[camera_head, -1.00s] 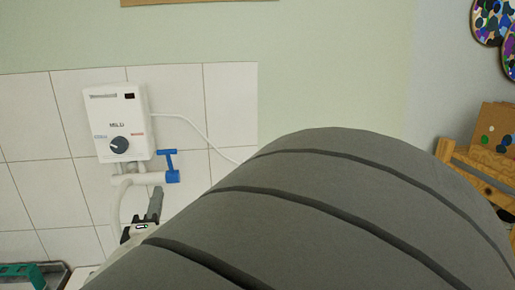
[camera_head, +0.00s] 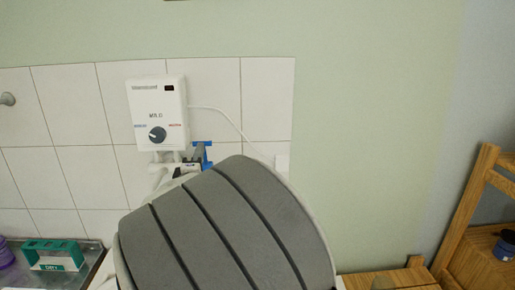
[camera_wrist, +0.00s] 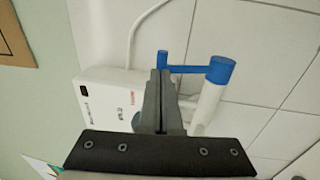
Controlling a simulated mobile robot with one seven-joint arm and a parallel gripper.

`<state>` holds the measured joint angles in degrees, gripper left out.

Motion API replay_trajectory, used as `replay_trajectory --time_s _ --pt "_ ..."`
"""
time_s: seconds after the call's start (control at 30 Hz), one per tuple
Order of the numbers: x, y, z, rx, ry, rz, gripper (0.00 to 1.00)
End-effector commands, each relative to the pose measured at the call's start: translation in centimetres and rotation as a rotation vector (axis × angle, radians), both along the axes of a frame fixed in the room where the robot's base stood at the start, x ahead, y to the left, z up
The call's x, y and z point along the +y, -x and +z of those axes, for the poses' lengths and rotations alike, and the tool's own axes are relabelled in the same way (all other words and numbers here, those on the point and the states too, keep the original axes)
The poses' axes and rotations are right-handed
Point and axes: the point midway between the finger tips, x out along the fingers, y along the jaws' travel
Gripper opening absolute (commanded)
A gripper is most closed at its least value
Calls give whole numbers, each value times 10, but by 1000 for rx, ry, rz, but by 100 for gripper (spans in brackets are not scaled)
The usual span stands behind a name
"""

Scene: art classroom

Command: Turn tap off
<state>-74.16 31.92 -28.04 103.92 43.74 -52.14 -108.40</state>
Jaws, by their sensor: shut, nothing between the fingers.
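The tap is a blue lever handle (camera_head: 208,146) on a white pipe below a white water heater (camera_head: 157,100) on the tiled wall. In the wrist view the blue lever (camera_wrist: 190,69) runs sideways from a round blue cap, with a small upright piece at its far end. My gripper (camera_wrist: 158,74) is shut and empty, its fingertips close beside that far end. I cannot tell whether they touch it. In the head view my gripper (camera_head: 199,154) shows beside the tap, and my grey arm hides much of the pipe.
A metal sink or tray (camera_head: 85,270) with a green object (camera_head: 53,255) lies at lower left. A white cord (camera_head: 225,115) runs from the heater. A wooden easel or rack (camera_head: 465,215) stands at right. The wall right of the tiles is clear.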

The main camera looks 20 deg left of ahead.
Motion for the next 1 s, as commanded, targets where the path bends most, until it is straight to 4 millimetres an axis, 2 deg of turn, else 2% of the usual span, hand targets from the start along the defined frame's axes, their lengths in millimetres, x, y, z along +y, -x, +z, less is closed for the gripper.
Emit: replay_trajectory --time_s 0.37,0.57,1.0 --pt "1 -3 0 1 0 0 0" --pt "1 -5 7 22 7 -1 0" --pt "7 -23 18 118 38 -1 0"
